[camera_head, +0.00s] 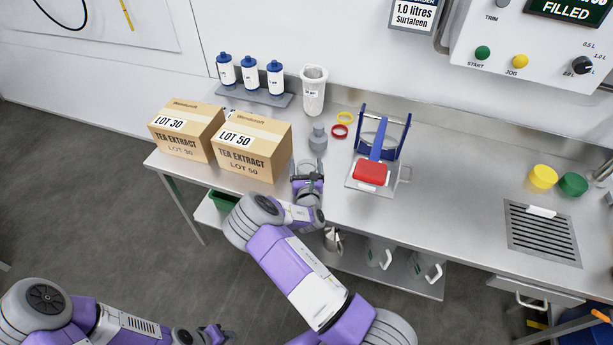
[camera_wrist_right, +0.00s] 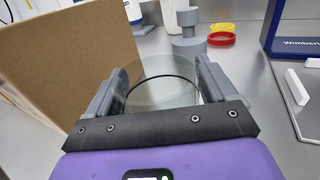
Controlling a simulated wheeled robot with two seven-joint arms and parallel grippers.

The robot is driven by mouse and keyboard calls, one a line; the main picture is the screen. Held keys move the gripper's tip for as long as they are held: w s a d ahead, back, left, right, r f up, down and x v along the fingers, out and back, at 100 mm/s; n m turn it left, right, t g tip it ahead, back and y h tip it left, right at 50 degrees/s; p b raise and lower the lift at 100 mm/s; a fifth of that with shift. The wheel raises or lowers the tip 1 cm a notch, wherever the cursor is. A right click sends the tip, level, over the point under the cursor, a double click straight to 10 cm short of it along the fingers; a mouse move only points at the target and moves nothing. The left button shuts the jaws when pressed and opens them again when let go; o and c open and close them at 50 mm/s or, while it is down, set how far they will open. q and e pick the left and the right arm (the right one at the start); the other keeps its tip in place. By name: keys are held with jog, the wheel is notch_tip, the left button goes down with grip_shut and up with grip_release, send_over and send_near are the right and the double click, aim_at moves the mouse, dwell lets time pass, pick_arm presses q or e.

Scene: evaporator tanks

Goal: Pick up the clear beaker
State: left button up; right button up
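The clear beaker (camera_wrist_right: 163,85) is a see-through glass vessel with a dark ring, between the fingers of my right gripper (camera_wrist_right: 163,88) in the right wrist view. The fingers are spread to about its width, one on each side; I cannot tell whether they press on it. In the head view my right gripper (camera_head: 307,168) is low over the table's front edge, right of the LOT 50 box, and the beaker hardly shows there. My left gripper (camera_head: 215,334) is at the bottom of the head view, far from the beaker; its fingers are too small to judge.
The LOT 50 box (camera_head: 250,145) stands close left of my right gripper. A grey weight-like piece (camera_head: 318,138) and a red ring (camera_head: 339,131) lie behind it. A blue stand with a red block (camera_head: 371,172) is to the right. Free table lies farther right.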

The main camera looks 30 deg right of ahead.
jog(key=c, duration=0.8)
